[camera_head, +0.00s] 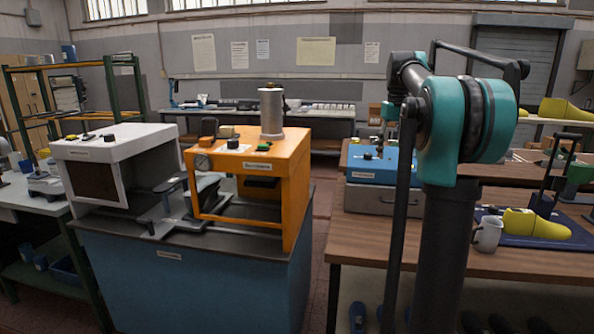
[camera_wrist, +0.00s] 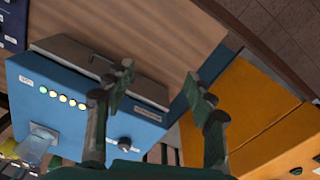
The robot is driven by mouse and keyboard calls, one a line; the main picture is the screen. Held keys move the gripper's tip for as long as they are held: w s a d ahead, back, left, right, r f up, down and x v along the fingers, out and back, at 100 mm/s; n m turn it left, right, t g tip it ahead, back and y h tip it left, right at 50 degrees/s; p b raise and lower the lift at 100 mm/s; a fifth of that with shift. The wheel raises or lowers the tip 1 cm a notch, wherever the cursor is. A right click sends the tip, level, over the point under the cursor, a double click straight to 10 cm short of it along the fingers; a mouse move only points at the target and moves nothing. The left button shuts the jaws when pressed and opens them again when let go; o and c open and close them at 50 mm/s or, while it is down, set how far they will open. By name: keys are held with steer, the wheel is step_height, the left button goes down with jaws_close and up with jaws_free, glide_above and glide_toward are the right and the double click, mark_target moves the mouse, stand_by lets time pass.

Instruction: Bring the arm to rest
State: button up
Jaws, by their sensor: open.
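My gripper (camera_wrist: 162,88) shows in the wrist view with its two fingers apart and nothing between them. Its fingertips appear in front of the blue control box (camera_wrist: 85,110) and the brown wooden table top (camera_wrist: 150,40). In the head view my teal and black arm stands upright at the right, raised in front of the wooden table (camera_head: 510,262). The gripper itself is mostly hidden there behind the arm.
An orange machine (camera_head: 284,178) and a white box machine (camera_head: 118,148) stand on a blue cabinet (camera_head: 190,285). The blue box (camera_head: 376,165), a white mug (camera_head: 487,233) and a yellow shoe last (camera_head: 535,224) are on the table. A narrow floor gap (camera_head: 318,250) separates cabinet and table.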

steer(key=s+a+f+t, duration=0.2)
steer(key=s+a+f, duration=0.3)
steer(key=s+f, duration=1)
steer(key=s+a+f+m+t, duration=0.1)
steer(key=s+a+f, duration=0.5)
steer(key=s+f, duration=1)
step_height(320, 180, down, 5)
steer(key=shift+a+f+t, duration=0.1)
steer(key=shift+a+t, duration=0.1)
steer(key=shift+t, duration=0.3)
